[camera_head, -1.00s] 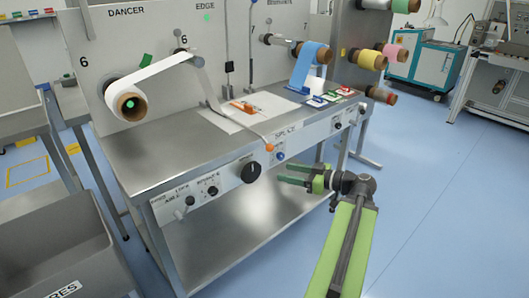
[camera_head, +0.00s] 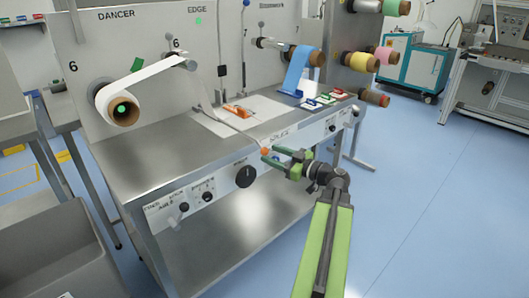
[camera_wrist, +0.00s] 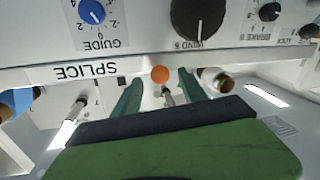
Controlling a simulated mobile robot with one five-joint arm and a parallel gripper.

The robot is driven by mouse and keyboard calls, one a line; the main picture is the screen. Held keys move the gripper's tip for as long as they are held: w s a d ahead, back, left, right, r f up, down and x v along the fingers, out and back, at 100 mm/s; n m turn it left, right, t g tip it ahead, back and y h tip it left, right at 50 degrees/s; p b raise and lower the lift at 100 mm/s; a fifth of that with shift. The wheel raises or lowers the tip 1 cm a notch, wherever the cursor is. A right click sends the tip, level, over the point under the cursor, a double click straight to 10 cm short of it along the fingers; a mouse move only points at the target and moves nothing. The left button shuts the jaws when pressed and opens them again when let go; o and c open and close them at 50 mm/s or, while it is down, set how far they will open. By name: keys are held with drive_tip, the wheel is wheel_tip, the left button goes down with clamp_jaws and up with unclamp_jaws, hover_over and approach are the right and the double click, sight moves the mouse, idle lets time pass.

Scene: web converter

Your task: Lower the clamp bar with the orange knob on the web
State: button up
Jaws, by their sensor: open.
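The orange knob (camera_head: 265,151) is at the front end of a thin grey clamp bar (camera_head: 233,128), at the table's front edge. The bar slants back and left across the white splice plate (camera_head: 215,123). My gripper (camera_head: 269,155) is open, with its green fingertips at the knob. In the wrist view the knob (camera_wrist: 159,74) shows between the two spread fingers (camera_wrist: 159,80), with a gap on each side. Whether the fingers reach past it in depth is unclear. The white web (camera_head: 150,72) runs from a roll at left up to a roller.
The front panel carries a large black dial (camera_head: 246,176) and smaller knobs close below the gripper. An orange tool (camera_head: 237,111) lies on the plate. Coloured holders (camera_head: 318,100) and a blue roll (camera_head: 298,70) are to the right. Floor at right is free.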

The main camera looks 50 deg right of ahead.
sight(264, 150)
drive_tip(key=w, duration=0.4)
drive_tip(key=shift+a, duration=0.3)
clamp_jaws()
idle(1.1)
